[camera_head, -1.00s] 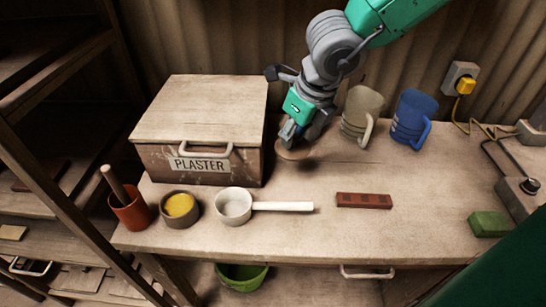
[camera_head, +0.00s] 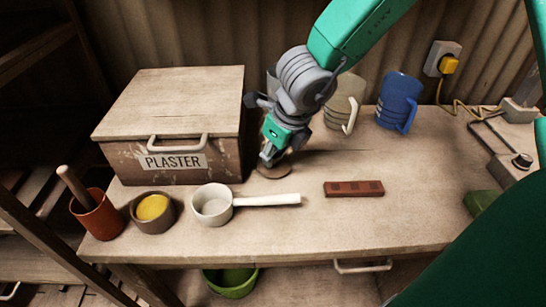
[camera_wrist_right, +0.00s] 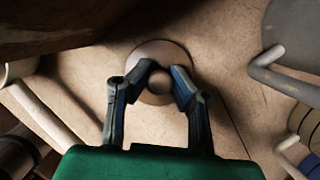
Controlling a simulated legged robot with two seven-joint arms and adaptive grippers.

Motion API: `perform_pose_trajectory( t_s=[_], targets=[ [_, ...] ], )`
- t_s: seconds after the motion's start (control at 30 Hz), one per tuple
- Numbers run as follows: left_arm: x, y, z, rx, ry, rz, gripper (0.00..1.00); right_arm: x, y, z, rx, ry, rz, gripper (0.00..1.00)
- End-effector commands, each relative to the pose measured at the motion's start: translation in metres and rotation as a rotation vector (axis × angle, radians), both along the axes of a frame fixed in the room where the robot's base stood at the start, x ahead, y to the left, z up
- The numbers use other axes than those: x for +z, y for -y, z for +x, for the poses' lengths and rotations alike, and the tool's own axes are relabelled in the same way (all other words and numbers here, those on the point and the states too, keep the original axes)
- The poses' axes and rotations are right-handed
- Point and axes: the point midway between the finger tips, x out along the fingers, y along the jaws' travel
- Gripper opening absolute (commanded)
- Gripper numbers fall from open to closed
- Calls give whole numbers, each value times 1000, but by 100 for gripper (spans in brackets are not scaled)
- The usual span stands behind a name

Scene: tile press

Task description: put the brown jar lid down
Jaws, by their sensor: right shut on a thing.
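The brown jar lid (camera_head: 273,173) is a small round disc just right of the plaster box's front corner, low over the bench top. I cannot tell for sure whether it touches the wood. My right gripper (camera_head: 268,160) points down at it. In the right wrist view the lid (camera_wrist_right: 160,48) shows as a disc with a round knob in the middle, and my right gripper (camera_wrist_right: 160,78) is shut on that knob, one finger at each side. My left gripper is not in view.
The plaster box (camera_head: 122,158) stands left of the lid. A white ladle-like pot (camera_head: 222,211), a bowl of yellow powder (camera_head: 153,209) and a red-brown tile (camera_head: 354,188) are in front. A beige mug (camera_head: 344,100) and a blue mug (camera_head: 399,100) stand behind. Bench right of the lid is clear.

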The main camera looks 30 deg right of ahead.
Motion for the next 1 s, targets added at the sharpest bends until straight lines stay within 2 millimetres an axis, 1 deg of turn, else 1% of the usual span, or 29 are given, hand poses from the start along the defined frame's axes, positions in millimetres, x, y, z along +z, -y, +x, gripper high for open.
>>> perform_pose_trajectory(
  t_s=[0.17, 0.2, 0.23, 0.57, 0.67, 0.77, 1.0],
  targets=[
    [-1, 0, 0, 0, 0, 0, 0, -1, 0, 0, 0, 0, 0, 0],
    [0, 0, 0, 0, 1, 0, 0, -1, -1, 0, 0, 0, -1, 26],
    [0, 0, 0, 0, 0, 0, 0, 0, -1, 0, 0, 0, -1, 36],
    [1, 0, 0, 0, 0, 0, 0, 1, -1, 0, 1, 0, -1, 37],
    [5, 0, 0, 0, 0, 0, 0, 9, 0, -1, 0, 2, 0, 37],
    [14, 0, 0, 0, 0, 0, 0, 25, 2, -5, -1, 3, 0, 37],
    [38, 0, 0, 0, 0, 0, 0, 77, 6, -20, -2, 3, 2, 37]
  ],
)
